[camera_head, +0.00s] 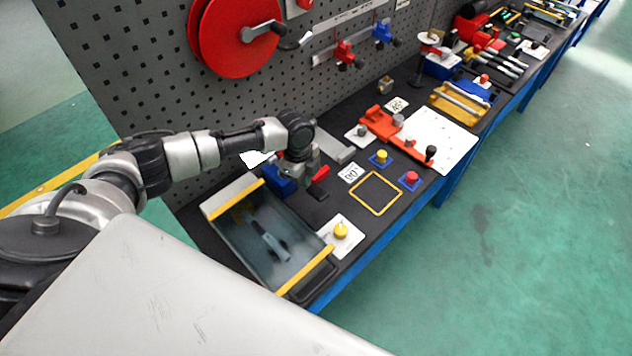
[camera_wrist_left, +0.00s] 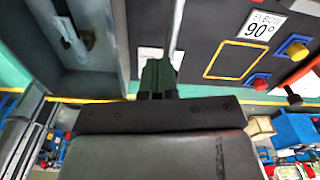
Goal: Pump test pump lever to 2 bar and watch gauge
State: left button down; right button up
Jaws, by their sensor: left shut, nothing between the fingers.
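My left gripper (camera_head: 301,172) hangs over the near part of the bench. It is shut and empty; its dark greenish fingers (camera_wrist_left: 157,80) show in the left wrist view. A blue body (camera_head: 279,180) and a red handle (camera_head: 320,175) are close beside it in the head view, partly covered by the wrist. I cannot tell if these belong to the test pump. A thin grey rod (camera_wrist_left: 177,30) runs up from the fingertips in the wrist view; contact is unclear. I cannot make out a gauge or its reading. My right gripper is not in view.
A grey tank with yellow-striped edges (camera_head: 232,195) stands at the near end. A yellow knob on a white plate (camera_head: 341,231), a yellow-outlined square (camera_head: 376,194), and yellow (camera_head: 381,156) and red (camera_head: 411,177) buttons lie to its right. A pegboard (camera_head: 150,60) rises behind.

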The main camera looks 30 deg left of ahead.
pick_arm(q)
notch_tip(320, 180, up, 11)
jog(key=a+b, duration=0.1)
jog(key=b, duration=0.2)
jog(key=shift+f, duration=0.15)
dwell(1.1)
